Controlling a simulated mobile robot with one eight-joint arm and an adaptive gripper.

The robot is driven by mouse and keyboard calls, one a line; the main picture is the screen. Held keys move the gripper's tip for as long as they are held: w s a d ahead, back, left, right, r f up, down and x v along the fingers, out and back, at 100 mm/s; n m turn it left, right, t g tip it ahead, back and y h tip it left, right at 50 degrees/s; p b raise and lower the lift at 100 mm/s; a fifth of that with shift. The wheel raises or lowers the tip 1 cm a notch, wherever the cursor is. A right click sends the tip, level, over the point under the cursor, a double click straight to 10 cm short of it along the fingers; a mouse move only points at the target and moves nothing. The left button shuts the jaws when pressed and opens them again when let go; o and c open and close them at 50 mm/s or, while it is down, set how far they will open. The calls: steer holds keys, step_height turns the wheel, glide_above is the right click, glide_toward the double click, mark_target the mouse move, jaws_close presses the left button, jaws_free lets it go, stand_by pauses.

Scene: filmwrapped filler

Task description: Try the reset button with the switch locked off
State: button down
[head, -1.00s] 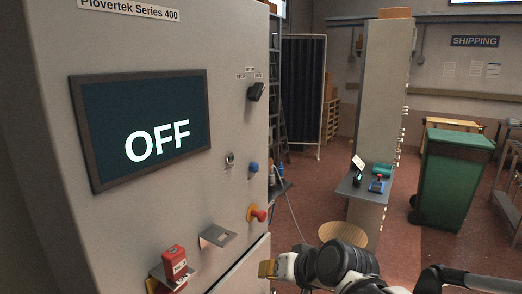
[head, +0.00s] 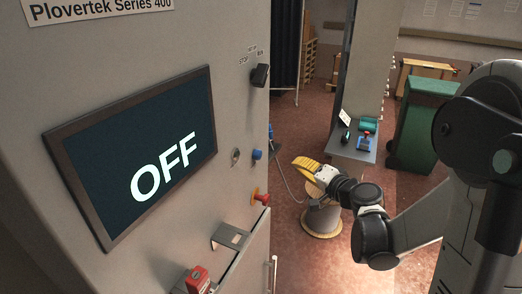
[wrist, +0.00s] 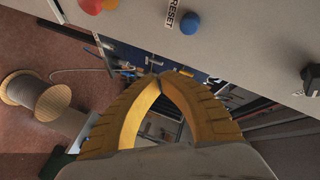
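The grey cabinet (head: 215,110) has a screen (head: 145,165) reading OFF. The blue reset button (head: 257,154) is on its right part; it also shows, beside a RESET label, at the top of the wrist view (wrist: 189,22). A black rotary switch (head: 260,76) is above it and also shows in the wrist view (wrist: 311,78). A red lock-like block (head: 198,280) is at the bottom, partly cut off. My gripper (head: 300,163) has yellow fingers, tips together (wrist: 158,78) with nothing between them. It is right of the button, apart from it.
A red stop button (head: 262,199) on a yellow base, a small key switch (head: 235,157) and a protruding metal bracket (head: 231,236) are on the panel. A cable reel (head: 322,220) stands on the floor below my arm. A green bin (head: 425,125) is behind.

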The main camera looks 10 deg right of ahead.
mark_target(258, 155)
steer(key=w+a, duration=0.5)
steer(key=a, duration=0.2)
stand_by(0.6)
steer(key=shift+w+a, duration=0.15)
steer(key=shift+a, duration=0.05)
stand_by(1.1)
steer(key=shift+w+a, duration=0.2)
steer(key=shift+a, duration=0.05)
steer(key=shift+w+a, duration=0.5)
steer(key=shift+a, duration=0.2)
stand_by(1.1)
stand_by(0.3)
steer(key=shift+s+d+b, duration=0.4)
steer(key=shift+s+d, duration=0.4)
steer(key=shift+d, duration=0.2)
steer(key=shift+d, duration=0.1)
